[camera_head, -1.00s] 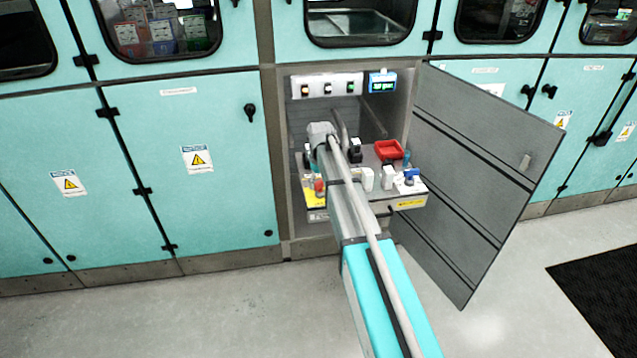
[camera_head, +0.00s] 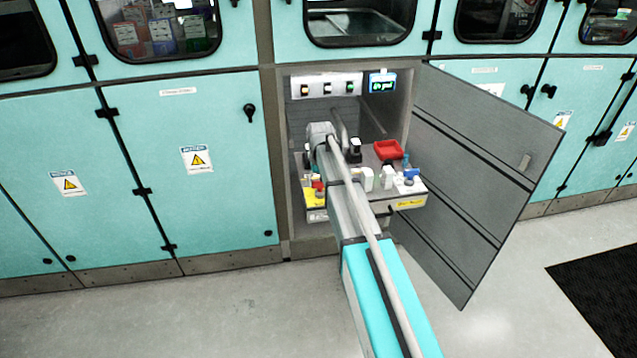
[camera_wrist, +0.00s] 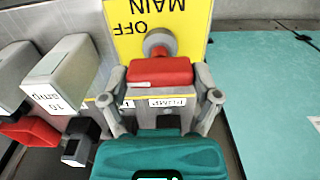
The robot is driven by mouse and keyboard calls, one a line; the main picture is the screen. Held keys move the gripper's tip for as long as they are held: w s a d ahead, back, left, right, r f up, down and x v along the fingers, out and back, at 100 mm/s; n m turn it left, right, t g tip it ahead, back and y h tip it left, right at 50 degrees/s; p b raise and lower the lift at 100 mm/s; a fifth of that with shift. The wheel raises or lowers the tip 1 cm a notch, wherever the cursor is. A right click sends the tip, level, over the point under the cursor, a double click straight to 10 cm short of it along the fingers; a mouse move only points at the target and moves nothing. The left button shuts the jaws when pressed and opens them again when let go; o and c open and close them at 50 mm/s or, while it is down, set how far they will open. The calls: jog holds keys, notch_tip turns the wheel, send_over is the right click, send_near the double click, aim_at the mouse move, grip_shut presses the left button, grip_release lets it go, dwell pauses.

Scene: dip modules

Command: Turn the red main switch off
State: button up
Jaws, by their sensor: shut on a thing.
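The red main switch handle (camera_wrist: 160,72) lies level across the wrist view, below its round grey hub (camera_wrist: 158,42). Behind it is the yellow plate (camera_wrist: 190,20) with MAIN and OFF upside down in this view. My gripper (camera_wrist: 160,78) is shut on the handle, one grey finger at each end. In the head view the red handle (camera_head: 317,185) shows small at the left of the panel, beside my arm and above the yellow plate (camera_head: 314,199). My gripper is mostly hidden behind my arm there.
Grey-white modules (camera_wrist: 62,75) and a red lever (camera_wrist: 30,132) sit left of my gripper. The panel (camera_head: 411,203) also carries a red tray (camera_head: 388,150). A small display (camera_head: 383,83) is at upper right in the bay. The grey door (camera_head: 480,170) stands open at right.

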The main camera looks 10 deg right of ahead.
jog(key=o, duration=1)
jog(key=shift+c, duration=0.2)
jog(key=s, duration=2.9)
notch_tip(320, 180, up, 15)
jog(key=p, duration=1.5)
jog(key=shift+a+r, duration=0.2)
jog(key=shift+w, duration=0.1)
